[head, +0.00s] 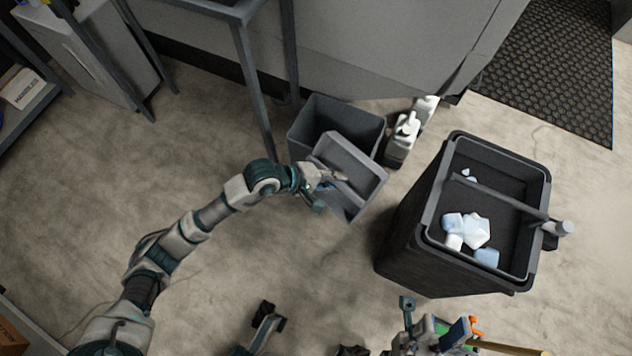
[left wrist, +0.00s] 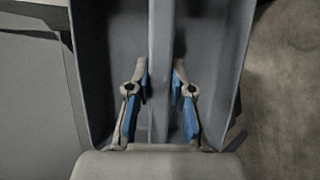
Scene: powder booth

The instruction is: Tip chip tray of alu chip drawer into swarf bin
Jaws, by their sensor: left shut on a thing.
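The grey chip tray (head: 368,190) is tilted in the air in the head view, just in front of an open grey bin (head: 296,140). My left gripper (head: 335,178) is shut on its middle bar. In the left wrist view the tray (left wrist: 225,50) fills most of the picture, and the blue-padded fingers (left wrist: 160,90) flank the bar. No chips can be made out in the tray. A large black bin (head: 400,240) stands to the right, holding white and pale blue lumps.
White bottles (head: 404,138) stand on the floor between the grey bin and the black bin. A metal frame leg (head: 255,90) rises left of the grey bin. A grey cabinet wall (head: 380,45) is behind. The floor at left is clear. A dark mat (head: 555,65) lies at upper right.

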